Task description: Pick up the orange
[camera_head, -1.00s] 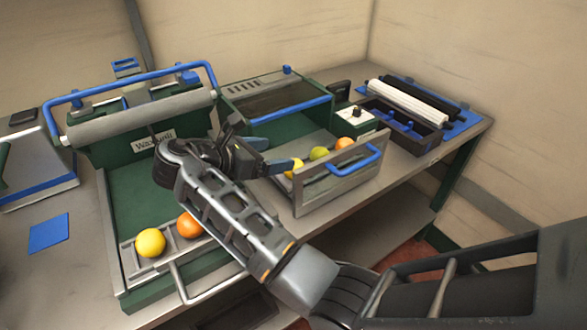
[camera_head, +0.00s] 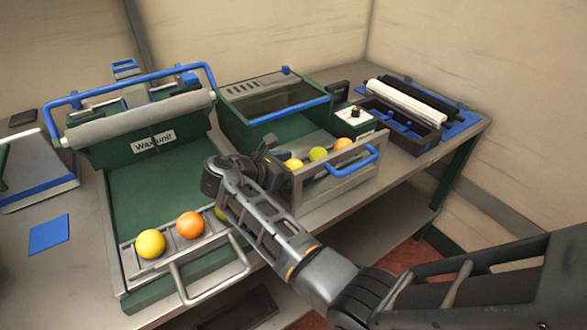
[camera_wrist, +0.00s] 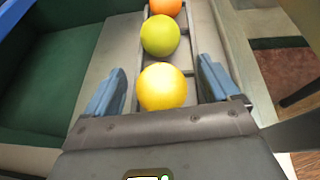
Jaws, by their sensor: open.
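An orange fruit (camera_head: 344,144) sits in the drawer tray at the far end of a row, behind a yellow-green fruit (camera_head: 318,154) and a yellow one (camera_head: 293,165). In the wrist view that orange (camera_wrist: 165,6) is cut off by the top edge. My gripper (camera_wrist: 160,82) is open, its blue fingertips on either side of the yellow fruit (camera_wrist: 162,88); I cannot tell if they touch it. The yellow-green fruit (camera_wrist: 160,36) lies just beyond. A second orange (camera_head: 190,225) sits in the wax unit's front tray.
The front tray also holds a yellow fruit (camera_head: 150,243) and a greenish one (camera_head: 221,213) mostly hidden by my arm. The drawer front with its blue handle (camera_head: 360,162) stands beside the fruit row. A dark box (camera_head: 405,125) and rollers are at the right.

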